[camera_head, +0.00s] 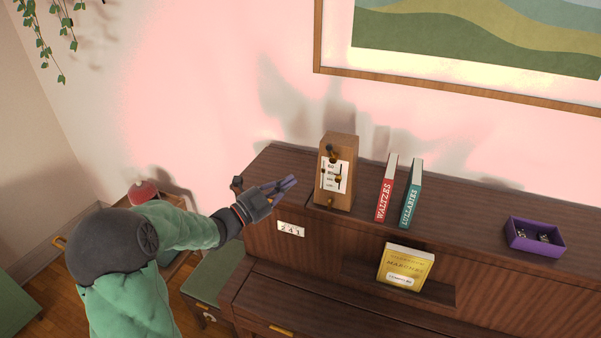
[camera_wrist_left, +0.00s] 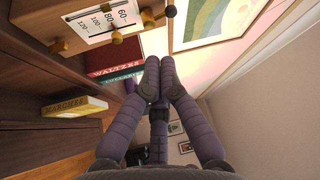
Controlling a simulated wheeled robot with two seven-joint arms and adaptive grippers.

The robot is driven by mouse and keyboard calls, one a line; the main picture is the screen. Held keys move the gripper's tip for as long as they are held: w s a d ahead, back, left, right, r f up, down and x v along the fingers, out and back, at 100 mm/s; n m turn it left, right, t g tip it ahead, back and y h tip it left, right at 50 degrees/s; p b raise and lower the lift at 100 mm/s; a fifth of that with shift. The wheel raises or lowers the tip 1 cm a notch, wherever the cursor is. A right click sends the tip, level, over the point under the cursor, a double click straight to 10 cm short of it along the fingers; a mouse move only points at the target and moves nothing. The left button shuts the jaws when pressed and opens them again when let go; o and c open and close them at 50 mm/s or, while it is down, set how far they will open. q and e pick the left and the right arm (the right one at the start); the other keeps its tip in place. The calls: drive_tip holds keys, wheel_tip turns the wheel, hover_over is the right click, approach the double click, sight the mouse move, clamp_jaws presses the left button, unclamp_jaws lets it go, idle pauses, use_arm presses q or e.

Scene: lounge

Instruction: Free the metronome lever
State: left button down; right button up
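The metronome (camera_head: 337,171) is a wooden case standing upright on the piano top. Its front has a white numbered scale, dark parts and small brass knobs. Which part is the lever, I cannot tell. My left gripper (camera_head: 291,181) is left of the metronome in the head view, apart from it. In the wrist view its purple fingers (camera_wrist_left: 160,63) meet at the tips with nothing between them. My right gripper is not in view.
A red book (camera_head: 386,188) and a teal book (camera_head: 411,193) stand right of the metronome. A yellow book (camera_head: 405,267) rests on the ledge below. A purple tray (camera_head: 535,236) holds small dark items at the right. A number card (camera_head: 291,229) is on the piano front.

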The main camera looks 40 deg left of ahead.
use_arm(q)
drive_tip(key=p, duration=0.4)
approach(331, 153)
drive_tip(key=f+x, duration=0.1)
drive_tip(key=x, duration=0.4)
drive_tip(key=shift+w+d+r, duration=0.1)
drive_tip(key=shift+w+r, duration=0.1)
drive_tip(key=shift+w, duration=0.3)
drive_tip(key=shift+w+r, duration=0.2)
drive_tip(key=shift+w, duration=0.25)
drive_tip(key=shift+d+m+b, duration=0.1)
drive_tip(key=shift+m+b, duration=0.3)
drive_tip(key=shift+b, duration=0.2)
